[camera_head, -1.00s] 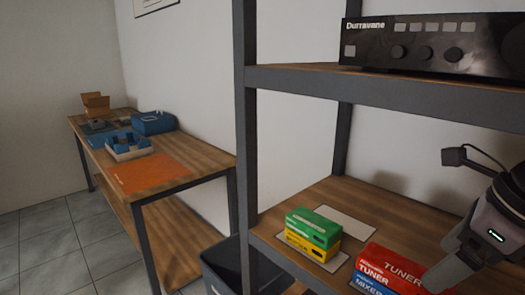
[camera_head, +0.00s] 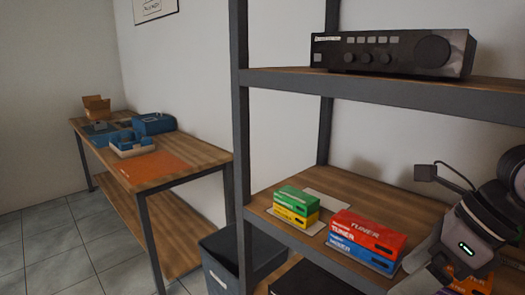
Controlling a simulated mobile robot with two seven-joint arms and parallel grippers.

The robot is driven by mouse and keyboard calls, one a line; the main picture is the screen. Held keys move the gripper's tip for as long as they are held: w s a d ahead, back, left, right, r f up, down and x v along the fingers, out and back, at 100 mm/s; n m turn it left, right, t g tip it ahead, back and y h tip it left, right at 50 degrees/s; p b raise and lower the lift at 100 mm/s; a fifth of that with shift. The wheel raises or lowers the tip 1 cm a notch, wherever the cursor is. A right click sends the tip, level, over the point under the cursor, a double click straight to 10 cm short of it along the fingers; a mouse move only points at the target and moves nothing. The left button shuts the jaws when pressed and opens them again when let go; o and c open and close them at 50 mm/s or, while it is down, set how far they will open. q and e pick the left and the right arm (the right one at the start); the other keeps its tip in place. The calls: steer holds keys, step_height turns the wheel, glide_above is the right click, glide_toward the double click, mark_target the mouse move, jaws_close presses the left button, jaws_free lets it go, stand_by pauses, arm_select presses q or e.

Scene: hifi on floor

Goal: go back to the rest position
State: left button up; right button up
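My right gripper (camera_head: 418,280) comes in from the right, pointing down-left at the shelf's front right. Its fingertips are near the picture's lower edge, and I cannot tell whether it is open or shut. A red TUNER box (camera_head: 368,228) lies on a blue MIXER box (camera_head: 360,253) on the middle shelf board (camera_head: 395,190), just left of the gripper. A green box (camera_head: 297,197) lies on a yellow box (camera_head: 295,215) further left. My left gripper is out of view.
A black hi-fi unit (camera_head: 390,52) stands on the upper board. A dark post (camera_head: 241,120) edges the rack. A grey bin (camera_head: 221,262) stands on the floor below. A wooden table (camera_head: 195,152) at left bears a blue box (camera_head: 153,124) and an orange mat (camera_head: 157,170). An orange item (camera_head: 474,284) shows beside the gripper.

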steer(key=a+r+m+g+y+p, duration=0.15)
steer(key=a+m+y, duration=0.45)
steer(key=a+y, duration=0.8)
steer(key=w+d+f+m+t+h, duration=0.1)
steer(key=d+f+m+t+h, duration=0.25)
steer(key=f+m+t, duration=0.45)
steer(key=w+d+f+m+t+h, duration=0.25)
steer(key=f+m+h, duration=0.2)
steer(key=m, duration=0.65)
steer(key=w+d+f+m+t+h, duration=0.1)
steer(key=d+f+m+t+h, duration=0.2)
steer(key=f+m+t+h, duration=0.5)
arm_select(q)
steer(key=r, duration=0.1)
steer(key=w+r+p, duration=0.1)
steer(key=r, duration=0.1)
arm_select(e)
steer(key=s+d+f+m+g+h, duration=0.1)
steer(key=s+f+m+g, duration=0.8)
steer(key=s+f, duration=0.4)
steer(key=shift+d+f, duration=0.4)
steer(key=shift+f, duration=0.55)
